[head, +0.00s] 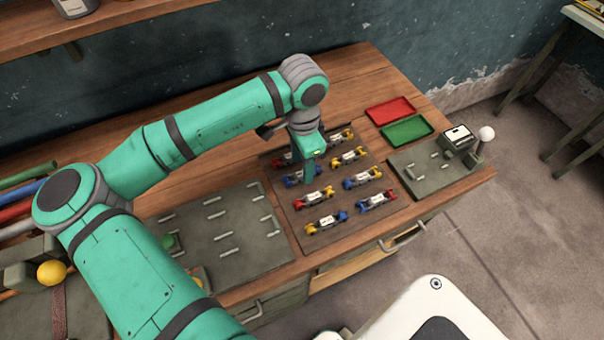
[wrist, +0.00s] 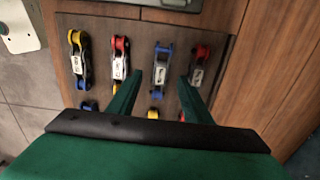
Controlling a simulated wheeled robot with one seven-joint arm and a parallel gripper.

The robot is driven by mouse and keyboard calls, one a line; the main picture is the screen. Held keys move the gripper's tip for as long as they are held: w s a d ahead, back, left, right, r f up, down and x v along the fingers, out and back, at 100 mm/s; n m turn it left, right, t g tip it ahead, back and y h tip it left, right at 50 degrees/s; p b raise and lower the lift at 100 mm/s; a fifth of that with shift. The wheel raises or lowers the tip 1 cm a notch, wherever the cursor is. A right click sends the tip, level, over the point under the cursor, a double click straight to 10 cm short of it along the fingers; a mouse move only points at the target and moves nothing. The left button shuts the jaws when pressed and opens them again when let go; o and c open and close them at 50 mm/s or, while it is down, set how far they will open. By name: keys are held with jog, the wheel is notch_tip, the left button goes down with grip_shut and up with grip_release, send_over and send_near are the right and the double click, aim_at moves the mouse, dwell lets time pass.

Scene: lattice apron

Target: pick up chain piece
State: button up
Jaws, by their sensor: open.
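Several chain pieces lie in two columns on a dark board (head: 296,213) on the bench; each has a pale labelled middle and coloured ends. My gripper (head: 308,178) points down over the left column, open and empty. In the wrist view its two green fingers (wrist: 158,80) frame a blue-ended chain piece (wrist: 161,66), apparently still above it. Beside that piece lie a red-ended one (wrist: 199,64), a red-and-yellow one (wrist: 120,60) and a yellow-and-blue one (wrist: 80,62). The gripper body hides most of the other column in the wrist view.
Red (head: 390,110) and green (head: 407,130) trays lie behind the board to the right. A grey fixture plate (head: 225,232) with pale bars is on the left. Another grey plate (head: 432,172) carries a device (head: 459,138) on the right. A white-topped lever (head: 486,134) stands beside it.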

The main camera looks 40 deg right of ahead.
jog(key=shift+f, duration=1.15)
grip_shut()
jog(key=shift+r, duration=0.15)
